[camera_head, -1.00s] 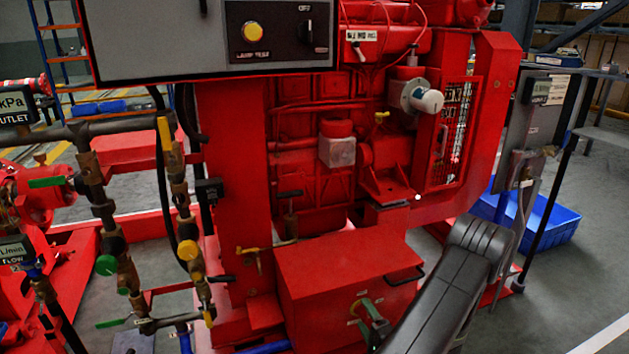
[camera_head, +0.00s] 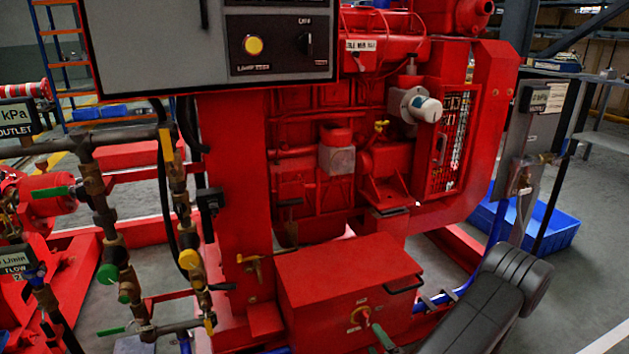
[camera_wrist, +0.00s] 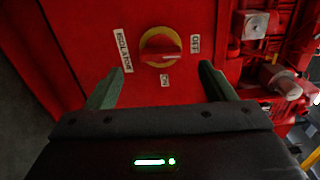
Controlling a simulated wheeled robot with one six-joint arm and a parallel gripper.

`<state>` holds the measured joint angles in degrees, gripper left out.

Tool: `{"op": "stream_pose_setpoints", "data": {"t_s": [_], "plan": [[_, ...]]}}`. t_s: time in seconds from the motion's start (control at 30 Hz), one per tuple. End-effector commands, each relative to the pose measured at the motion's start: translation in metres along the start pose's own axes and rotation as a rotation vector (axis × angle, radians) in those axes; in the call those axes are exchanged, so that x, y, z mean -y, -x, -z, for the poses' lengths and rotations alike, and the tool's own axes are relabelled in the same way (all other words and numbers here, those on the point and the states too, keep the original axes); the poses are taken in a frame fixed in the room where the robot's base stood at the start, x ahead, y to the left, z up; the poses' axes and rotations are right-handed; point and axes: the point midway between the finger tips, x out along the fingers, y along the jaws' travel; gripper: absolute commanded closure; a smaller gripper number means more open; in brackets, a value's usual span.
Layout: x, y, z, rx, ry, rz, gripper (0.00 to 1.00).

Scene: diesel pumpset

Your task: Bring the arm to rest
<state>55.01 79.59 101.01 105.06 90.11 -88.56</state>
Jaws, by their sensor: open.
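My arm (camera_head: 490,300) reaches in from the lower right in the head view. My gripper (camera_wrist: 160,83) is open and empty, with its two green fingers apart. In the head view a green finger shows low by the red box. The isolator knob (camera_wrist: 160,47), red on a yellow disc, lies ahead of and between the fingers, apart from them. Its handle lies roughly sideways, towards the OFF label (camera_wrist: 195,44); an ON label (camera_wrist: 164,80) is below.
The red engine (camera_head: 345,150) and control panel (camera_head: 277,45) stand beyond the box. Pipes with valves (camera_head: 110,255) are at left. A blue bin (camera_head: 545,225) and a grey post panel (camera_head: 530,150) are at right. Open floor (camera_head: 590,280) lies at lower right.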

Motion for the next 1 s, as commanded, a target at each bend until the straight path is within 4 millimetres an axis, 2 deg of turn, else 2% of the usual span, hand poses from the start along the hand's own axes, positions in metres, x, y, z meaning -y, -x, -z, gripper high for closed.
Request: {"op": "stream_pose_setpoints", "data": {"t_s": [0.2, 0.53, 1.0], "plan": [[0.002, 0.033, 0.001, -0.004, -0.002, 0.0, 0.24], [0.001, 0.073, 0.0, -0.001, -0.002, 0.0, 0.24], [-0.002, 0.004, -0.001, 0.005, 0.003, 0.0, 0.24]]}}
